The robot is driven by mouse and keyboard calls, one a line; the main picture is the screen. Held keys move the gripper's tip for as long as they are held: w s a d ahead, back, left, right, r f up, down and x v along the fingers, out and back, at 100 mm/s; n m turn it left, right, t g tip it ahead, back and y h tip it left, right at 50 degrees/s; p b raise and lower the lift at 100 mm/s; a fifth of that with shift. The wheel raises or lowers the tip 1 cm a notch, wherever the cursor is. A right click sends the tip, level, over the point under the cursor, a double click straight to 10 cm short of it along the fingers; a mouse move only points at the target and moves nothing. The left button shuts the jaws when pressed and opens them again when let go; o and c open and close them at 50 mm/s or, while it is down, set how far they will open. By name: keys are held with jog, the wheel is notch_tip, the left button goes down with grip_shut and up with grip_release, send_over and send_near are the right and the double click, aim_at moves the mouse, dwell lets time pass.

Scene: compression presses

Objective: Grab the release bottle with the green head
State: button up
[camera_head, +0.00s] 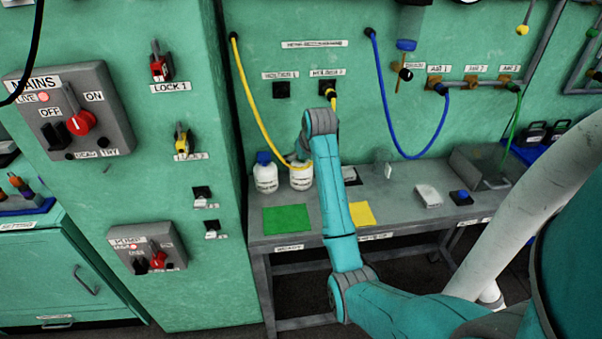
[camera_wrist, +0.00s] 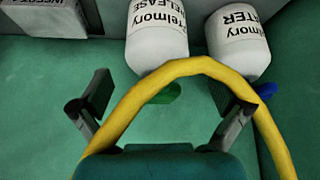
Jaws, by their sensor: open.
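The release bottle (camera_wrist: 157,35) is white, with "RELEASE" lettering upside down in the wrist view. Its green head (camera_wrist: 180,95) shows partly behind a yellow hose (camera_wrist: 200,66). In the head view the release bottle (camera_head: 301,179) stands on the bench, its top hidden by the hose and my arm. My gripper (camera_wrist: 163,104) is open in the wrist view, its fingers apart on either side of the green head, with nothing held. The hose arches across between the fingers and the bottle. In the head view my gripper is hidden behind my wrist.
A white water bottle (camera_wrist: 238,42) with a blue head (camera_wrist: 267,90) stands close beside; it also shows in the head view (camera_head: 265,178). Green (camera_head: 287,219) and yellow (camera_head: 361,214) mats lie on the grey bench (camera_head: 405,205). A blue hose (camera_head: 388,110) hangs to the right.

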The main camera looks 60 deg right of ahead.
jog(key=shift+d+x, duration=0.15)
jog(key=shift+x, duration=1.2)
jog(key=shift+d+x, duration=0.15)
jog(key=shift+x, duration=1.2)
jog(key=shift+r, duration=0.1)
